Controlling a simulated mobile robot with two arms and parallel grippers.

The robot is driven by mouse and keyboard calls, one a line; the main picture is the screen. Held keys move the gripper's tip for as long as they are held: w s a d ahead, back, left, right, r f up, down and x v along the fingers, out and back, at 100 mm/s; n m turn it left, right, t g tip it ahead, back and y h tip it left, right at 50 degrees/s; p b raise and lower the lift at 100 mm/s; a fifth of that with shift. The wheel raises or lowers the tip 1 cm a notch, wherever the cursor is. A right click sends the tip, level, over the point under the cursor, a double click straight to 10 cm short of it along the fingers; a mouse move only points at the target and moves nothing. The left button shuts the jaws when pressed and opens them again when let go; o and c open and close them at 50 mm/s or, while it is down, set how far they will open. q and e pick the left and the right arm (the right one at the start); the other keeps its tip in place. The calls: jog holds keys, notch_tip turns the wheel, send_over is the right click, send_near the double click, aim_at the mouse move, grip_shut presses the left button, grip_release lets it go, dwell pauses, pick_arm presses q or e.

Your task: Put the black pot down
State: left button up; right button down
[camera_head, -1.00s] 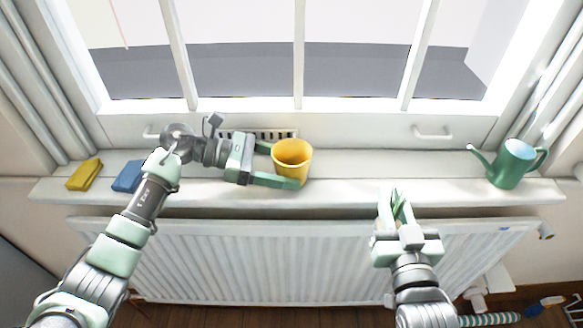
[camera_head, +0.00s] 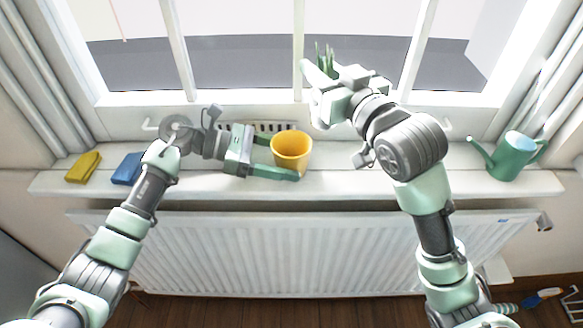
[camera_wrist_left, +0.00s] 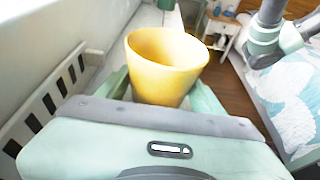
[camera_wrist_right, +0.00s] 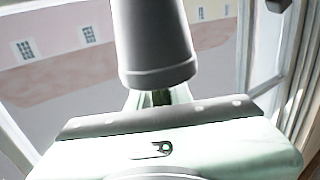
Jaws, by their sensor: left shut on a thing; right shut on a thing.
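My left gripper (camera_head: 283,158) is shut on a yellow pot (camera_head: 291,147), upright at the window sill. The yellow pot also shows between the fingers in the left wrist view (camera_wrist_left: 166,62). I cannot tell whether its base touches the sill. My right gripper (camera_head: 322,62) is raised in front of the window, fingers pointing at the panes. In the right wrist view a dark grey, smooth, rounded thing (camera_wrist_right: 154,45) with a rimmed lower end covers the fingertips. It may be the black pot; only part of it shows. I cannot make it out in the head view.
The white sill (camera_head: 400,183) is clear between the yellow pot and a green watering can (camera_head: 510,158) at the right. A yellow block (camera_head: 83,167) and a blue block (camera_head: 128,169) lie at the left end. A radiator (camera_head: 300,250) stands below.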

jog(key=a+n+g+y, duration=0.1)
jog(key=a+n+y, duration=0.1)
jog(key=a, duration=0.4)
jog(key=shift+g+y, duration=0.3)
jog(key=f, duration=0.5)
jog(key=shift+s+a, duration=0.2)
jog(key=shift+a, duration=0.15)
jog(key=shift+f, duration=2.25)
jog(key=shift+f, duration=0.6)
jog(key=c, duration=1.3)
grip_release()
